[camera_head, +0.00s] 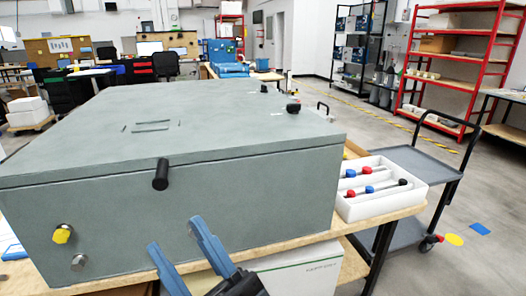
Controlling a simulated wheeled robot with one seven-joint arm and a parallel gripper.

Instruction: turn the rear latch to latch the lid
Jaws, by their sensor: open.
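The grey analyser box has a flat lid (160,110) that lies down on it, with a thin dark seam along the front and right sides. A black latch (161,174) stands upright across the seam on the near side. Two black knobs sit at the lid's far right edge, a nearer one (293,107) and a farther one (264,88). I cannot tell whether either is the rear latch or how it is turned. My gripper (176,235) has blue fingers, spread apart and empty, in front of the box's near wall, below the black latch and apart from the knobs.
A yellow knob (62,234) and a metal fitting (78,262) stick out of the near wall. A white tray (395,202) with red, blue and black capped parts stands right of the box on the wooden table. A grey cart (415,165) stands beyond it. Air above the lid is clear.

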